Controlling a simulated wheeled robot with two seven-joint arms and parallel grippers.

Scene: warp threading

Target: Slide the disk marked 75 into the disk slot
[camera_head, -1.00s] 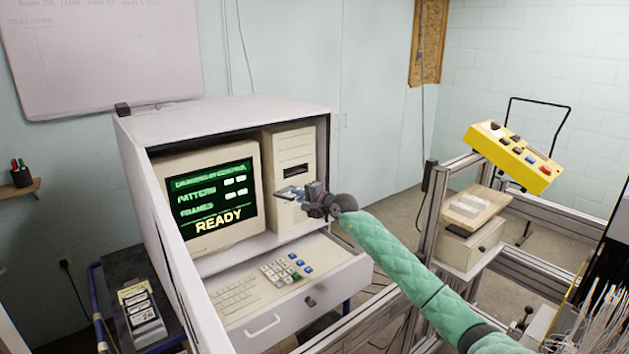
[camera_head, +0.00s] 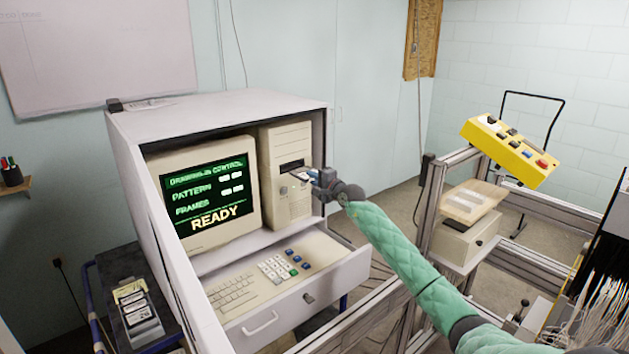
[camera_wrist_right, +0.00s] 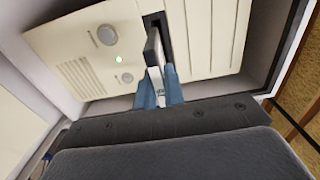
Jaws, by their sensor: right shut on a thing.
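My right gripper (camera_head: 314,177) is shut on a thin disk (camera_head: 301,175) in front of the beige computer tower (camera_head: 288,203). In the right wrist view the blue fingertips (camera_wrist_right: 158,90) pinch the disk (camera_wrist_right: 153,52) by its near end. The disk's far end is at the dark disk slot (camera_wrist_right: 160,24), which also shows in the head view (camera_head: 291,166). I cannot tell how far the disk is inside it. The number on the disk cannot be read. My left gripper is not in view.
A monitor (camera_head: 205,195) reading READY stands left of the tower inside the white cabinet (camera_head: 215,110). A keyboard drawer (camera_head: 300,300) juts out below. More disks (camera_head: 137,308) sit in a holder at the lower left. A yellow button box (camera_head: 510,152) is at the right.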

